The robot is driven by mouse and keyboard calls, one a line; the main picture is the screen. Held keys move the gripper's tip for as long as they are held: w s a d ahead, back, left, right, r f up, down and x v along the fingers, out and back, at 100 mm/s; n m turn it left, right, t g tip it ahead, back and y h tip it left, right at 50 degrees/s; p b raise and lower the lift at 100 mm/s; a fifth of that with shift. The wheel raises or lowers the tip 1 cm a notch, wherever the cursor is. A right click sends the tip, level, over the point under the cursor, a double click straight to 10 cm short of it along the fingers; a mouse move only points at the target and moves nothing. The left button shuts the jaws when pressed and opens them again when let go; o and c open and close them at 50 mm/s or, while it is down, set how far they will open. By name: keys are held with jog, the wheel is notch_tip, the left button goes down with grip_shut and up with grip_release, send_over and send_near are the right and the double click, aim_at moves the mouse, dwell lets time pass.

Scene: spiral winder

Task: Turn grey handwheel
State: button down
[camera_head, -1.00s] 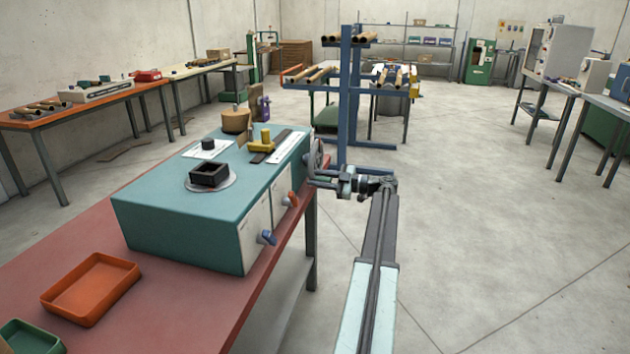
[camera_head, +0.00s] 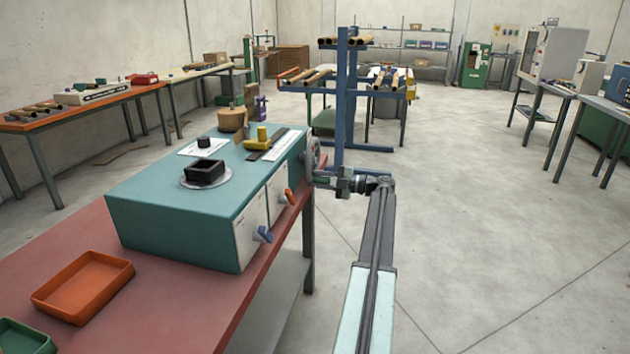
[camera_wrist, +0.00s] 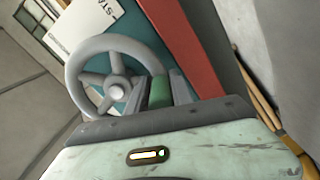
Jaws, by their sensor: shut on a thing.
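The grey handwheel (camera_wrist: 116,93) has a spoked rim and a pale hub. It fills the left middle of the wrist view. In the head view the handwheel (camera_head: 314,153) shows edge-on at the far right end of the teal machine (camera_head: 175,225). A green handle (camera_wrist: 159,92) stands at the right side of the wheel's rim. My gripper (camera_wrist: 165,90) is shut on this handle, with a grey finger visible beside it. In the head view my gripper (camera_head: 325,179) is at the wheel's lower right, and its contact there is too small to make out.
The machine stands on a red-topped bench (camera_head: 225,300) with an orange tray (camera_head: 83,288) and a green tray (camera_head: 22,338). Blue and orange knobs are on its front. A blue rack (camera_head: 348,110) stands close behind my gripper. The floor to the right is clear.

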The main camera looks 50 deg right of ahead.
jog(key=shift+a+f, duration=0.2)
jog(key=shift+a, duration=0.05)
jog(key=c, duration=1.2)
grip_release()
jog(key=shift+c, duration=0.2)
jog(key=v, duration=0.8)
